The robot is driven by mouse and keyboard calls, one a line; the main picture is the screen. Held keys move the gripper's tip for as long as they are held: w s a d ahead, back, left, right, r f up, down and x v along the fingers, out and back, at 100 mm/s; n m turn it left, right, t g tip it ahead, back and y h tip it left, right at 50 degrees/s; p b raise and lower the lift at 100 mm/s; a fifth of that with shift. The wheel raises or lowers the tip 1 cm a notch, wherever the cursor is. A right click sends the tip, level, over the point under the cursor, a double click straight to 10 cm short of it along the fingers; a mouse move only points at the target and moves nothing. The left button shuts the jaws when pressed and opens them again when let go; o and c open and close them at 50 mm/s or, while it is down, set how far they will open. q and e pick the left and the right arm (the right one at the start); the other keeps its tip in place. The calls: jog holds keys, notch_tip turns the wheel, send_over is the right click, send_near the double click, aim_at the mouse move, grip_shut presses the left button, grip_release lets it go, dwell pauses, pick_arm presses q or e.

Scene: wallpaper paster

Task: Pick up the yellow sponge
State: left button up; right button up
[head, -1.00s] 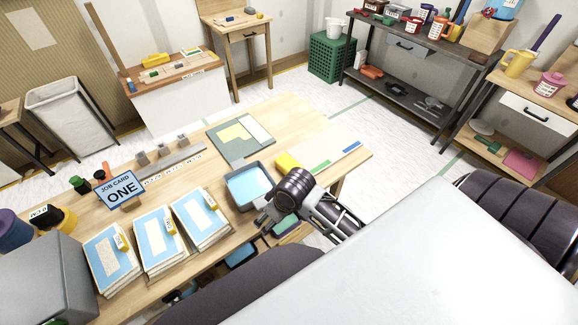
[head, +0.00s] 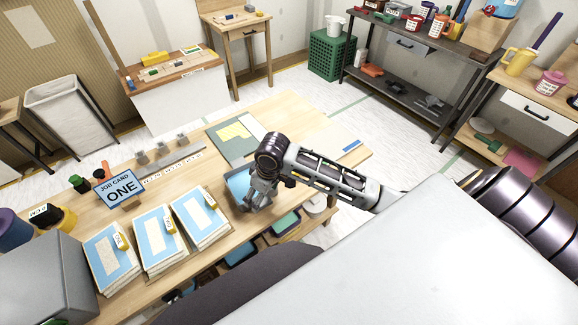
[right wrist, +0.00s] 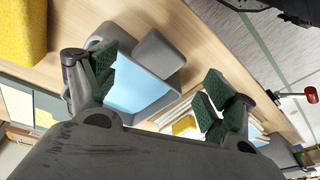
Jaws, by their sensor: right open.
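The yellow sponge (right wrist: 22,40) shows as a bright yellow block at the upper left edge of the right wrist view, partly cut off. In the head view it is hidden behind my right arm. My right gripper (head: 260,202) is over the grey tray with light blue inside (head: 236,186) on the table. In the right wrist view my right gripper (right wrist: 160,92) has its green-padded fingers spread wide and empty, with the tray (right wrist: 128,85) beyond them. The sponge lies outside the fingers, to their left. My left gripper is not in view.
Several blue-and-white stacks (head: 160,240) with yellow tags stand left of the tray. A job card (head: 120,188) stands behind them. A green board with a yellow sheet (head: 232,131) lies farther back. The table's right end (head: 300,120) has bare wood.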

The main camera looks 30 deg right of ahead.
jog(key=shift+m+g+h, duration=0.5)
jog(key=shift+h, duration=0.1)
jog(key=w+d+r, duration=0.1)
jog(key=d, duration=0.1)
jog(key=w+d+r, duration=0.1)
jog(key=w+d, duration=0.1)
jog(key=d, duration=0.1)
jog(key=w+d+r, duration=0.1)
jog(key=w+d, duration=0.1)
jog(key=shift+w+d, duration=0.15)
jog(key=shift+d, duration=0.1)
jog(key=w+d+r+m, duration=0.2)
jog(key=d+r, duration=0.3)
jog(key=d, duration=0.4)
jog(key=shift+w+r+g+h, duration=0.3)
jog(key=shift+w+g, duration=0.1)
jog(key=shift+w, duration=0.3)
jog(key=shift+f, duration=0.15)
notch_tip(320, 180, down, 7)
jog(key=shift+f, duration=0.15)
jog(key=shift+d+f, duration=0.1)
jog(key=shift+f, duration=0.5)
jog(key=shift+w+d+f, duration=0.1)
jog(key=shift+w+f, duration=0.05)
jog(key=shift+f, duration=1.15)
jog(key=shift+w+d+f, duration=0.1)
jog(key=shift+f, duration=1.2)
jog(key=shift+a, duration=0.1)
